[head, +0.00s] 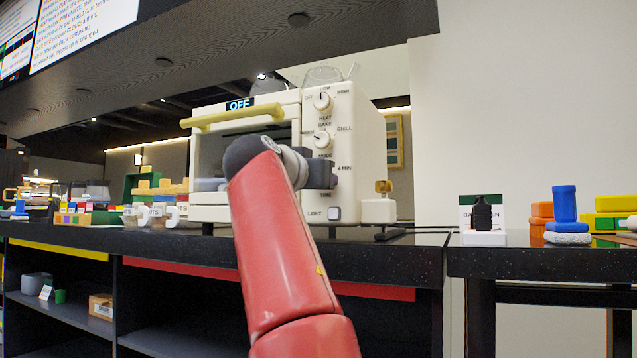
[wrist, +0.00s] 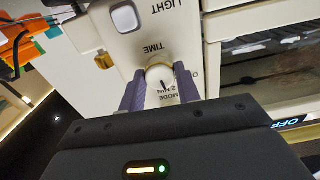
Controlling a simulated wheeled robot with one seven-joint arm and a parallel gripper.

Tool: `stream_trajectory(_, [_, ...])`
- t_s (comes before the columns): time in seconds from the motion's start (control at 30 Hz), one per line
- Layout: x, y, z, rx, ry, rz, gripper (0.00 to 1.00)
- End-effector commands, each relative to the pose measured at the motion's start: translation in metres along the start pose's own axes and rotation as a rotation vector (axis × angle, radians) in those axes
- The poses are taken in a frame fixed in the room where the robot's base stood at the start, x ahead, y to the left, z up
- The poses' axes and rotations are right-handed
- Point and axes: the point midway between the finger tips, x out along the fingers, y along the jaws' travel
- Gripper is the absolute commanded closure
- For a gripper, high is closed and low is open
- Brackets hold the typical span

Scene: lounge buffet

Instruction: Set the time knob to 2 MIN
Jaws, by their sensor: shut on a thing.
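A cream toaster oven (head: 370,140) stands on the dark counter, its display reading OFF. In the head view, my gripper (head: 322,175) reaches the lower part of its control panel and hides the time knob; the labels 4 MIN and TIME show around it. In the wrist view, where the panel is upside down, my gripper (wrist: 158,80) has its two purple-grey fingers on either side of the cream time knob (wrist: 160,74), shut on it. A dark pointer mark on the knob appears to face the 2 MIN label, on the side of the MODE label.
The heat knob (head: 322,101) and mode knob (head: 322,139) sit above, and the light button (head: 334,214) below. The yellow door handle (head: 235,116) juts out at left. Toy blocks (head: 565,203) and a black bottle (head: 482,213) stand to the right.

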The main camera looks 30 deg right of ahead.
Motion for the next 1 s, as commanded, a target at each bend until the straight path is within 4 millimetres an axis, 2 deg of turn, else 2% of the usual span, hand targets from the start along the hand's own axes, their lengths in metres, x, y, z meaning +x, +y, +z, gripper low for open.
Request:
stream_trajectory(0.3, [-0.0003,-0.0005,-0.0002,0.129,0.001,-0.002,0.9])
stream_trajectory(0.87, [-0.0002,-0.0004,-0.0005,0.157,0.001,-0.001,0.9])
stream_trajectory(0.9, [-0.0002,-0.0003,-0.0005,0.157,0.001,-0.001,0.64])
stream_trajectory(1.0, [-0.0002,-0.0002,-0.0005,0.157,0.001,-0.001,0.5])
